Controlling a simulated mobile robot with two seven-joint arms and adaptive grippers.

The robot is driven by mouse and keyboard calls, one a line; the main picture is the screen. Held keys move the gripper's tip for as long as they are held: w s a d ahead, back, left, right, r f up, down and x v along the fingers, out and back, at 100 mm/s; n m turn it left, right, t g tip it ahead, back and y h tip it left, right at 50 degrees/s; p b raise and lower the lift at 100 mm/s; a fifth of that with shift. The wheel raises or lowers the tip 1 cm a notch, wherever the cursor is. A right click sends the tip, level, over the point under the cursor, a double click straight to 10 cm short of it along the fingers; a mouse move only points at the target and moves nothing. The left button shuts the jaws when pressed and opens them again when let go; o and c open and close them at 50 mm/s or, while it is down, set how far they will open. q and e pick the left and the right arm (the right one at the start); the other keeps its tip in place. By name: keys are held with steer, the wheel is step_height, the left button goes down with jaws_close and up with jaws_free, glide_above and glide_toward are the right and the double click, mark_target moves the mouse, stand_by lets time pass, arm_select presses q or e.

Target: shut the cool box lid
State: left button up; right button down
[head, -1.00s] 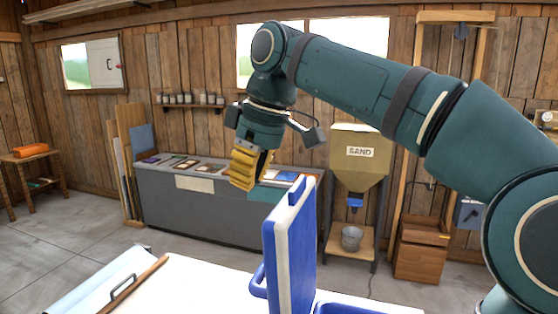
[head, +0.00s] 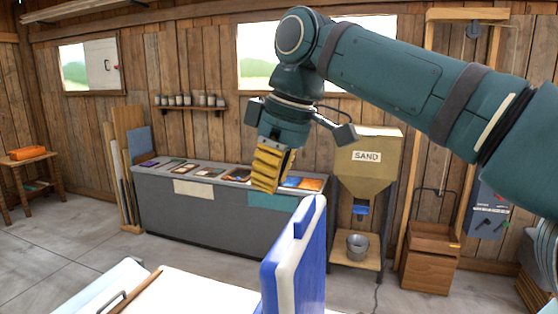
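The cool box lid (head: 292,268) stands upright at the bottom middle of the head view, blue on its outside and edge with a white inner panel. The cool box body is below the picture's edge and hidden. My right gripper (head: 267,168), with ribbed yellow fingers pointing down, hangs above and to the left of the lid's top edge in the picture. It looks apart from the lid and holds nothing that I can see. Its fingers are seen side-on, so the gap between them does not show. My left gripper is out of view.
Further back stand a grey counter (head: 215,215), a sand hopper (head: 366,172) with a bucket (head: 357,246), and a wooden cabinet (head: 430,262).

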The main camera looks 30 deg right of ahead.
mark_target(291, 219)
steer(key=shift+s+d+f+b, duration=0.15)
steer(key=shift+s+d+f, duration=0.4)
steer(key=shift+f, duration=0.3)
steer(key=shift+s+d+f+b, duration=0.15)
steer(key=shift+s+d+f, duration=0.3)
steer(key=shift+s+f, duration=0.3)
steer(key=shift+w, duration=0.15)
